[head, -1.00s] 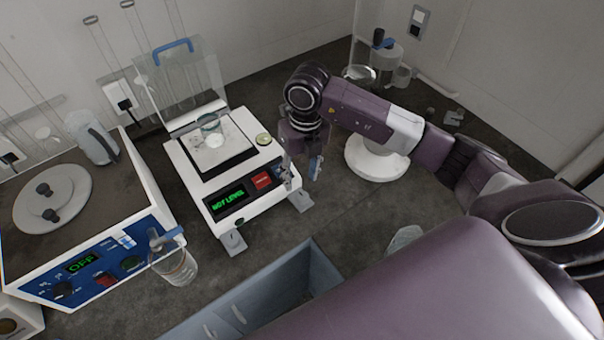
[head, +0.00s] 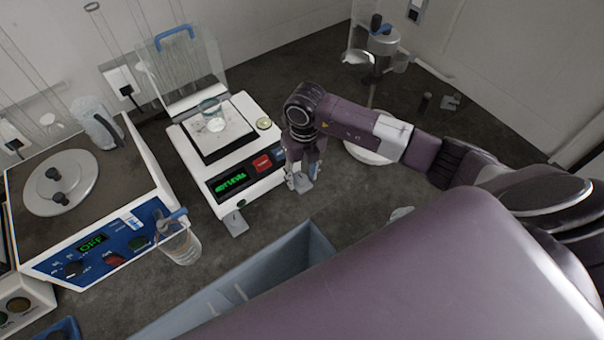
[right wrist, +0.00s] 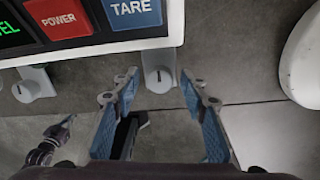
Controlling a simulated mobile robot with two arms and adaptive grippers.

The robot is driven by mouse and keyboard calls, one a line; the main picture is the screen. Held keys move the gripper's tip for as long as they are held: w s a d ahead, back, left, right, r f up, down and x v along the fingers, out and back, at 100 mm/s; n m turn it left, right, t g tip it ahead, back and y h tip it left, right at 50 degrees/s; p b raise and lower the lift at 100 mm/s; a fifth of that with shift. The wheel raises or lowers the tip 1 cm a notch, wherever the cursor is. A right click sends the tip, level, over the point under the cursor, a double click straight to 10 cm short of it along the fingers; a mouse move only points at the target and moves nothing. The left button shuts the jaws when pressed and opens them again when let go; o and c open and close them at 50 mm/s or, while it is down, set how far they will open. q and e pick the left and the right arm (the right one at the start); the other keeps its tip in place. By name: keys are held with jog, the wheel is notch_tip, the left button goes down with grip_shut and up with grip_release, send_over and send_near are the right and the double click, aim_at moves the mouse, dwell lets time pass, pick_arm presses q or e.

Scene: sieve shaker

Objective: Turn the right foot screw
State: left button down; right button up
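The balance (head: 192,180) is white, with a green display (head: 231,183) that seems to read NOT LEVEL. Its right foot screw (right wrist: 158,76) is a grey foot with a dark slot mark below the front right corner. My right gripper (head: 301,180) points down at that corner. In the right wrist view my right gripper (right wrist: 161,88) is open, its blue-padded fingers on either side of the foot screw and apart from it. The left foot (right wrist: 34,86) stands further left. A small purple arm part at lower left looks like my left gripper (right wrist: 57,134); its fingers are unclear.
A grey-blue bin (head: 245,280) stands in front of the balance. The blue-fronted sieve shaker (head: 110,245) is at left, with a clear beaker (head: 182,245) at its corner. A white round base (head: 368,152) is behind my right arm.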

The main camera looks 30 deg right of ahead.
grip_shut()
pick_arm(q)
jog(key=shift+s+f, duration=0.15)
jog(key=shift+s, duration=0.7)
jog(key=shift+f, duration=0.15)
pick_arm(e)
jog(key=n+b, duration=0.2)
jog(key=shift+w+d+f+b, duration=0.1)
jog(key=shift+f+b, duration=0.1)
jog(key=shift+b, duration=0.2)
jog(key=n+b, duration=0.9)
pick_arm(q)
notch_tip(320, 180, down, 16)
jog(key=b, duration=0.4)
jog(key=shift+w+a, duration=0.15)
jog(key=shift+w, duration=0.05)
pick_arm(e)
jog(key=n, duration=0.4)
jog(key=shift+r+n, duration=0.25)
jog(key=shift+n, duration=0.15)
pick_arm(q)
jog(key=shift+b, duration=0.3)
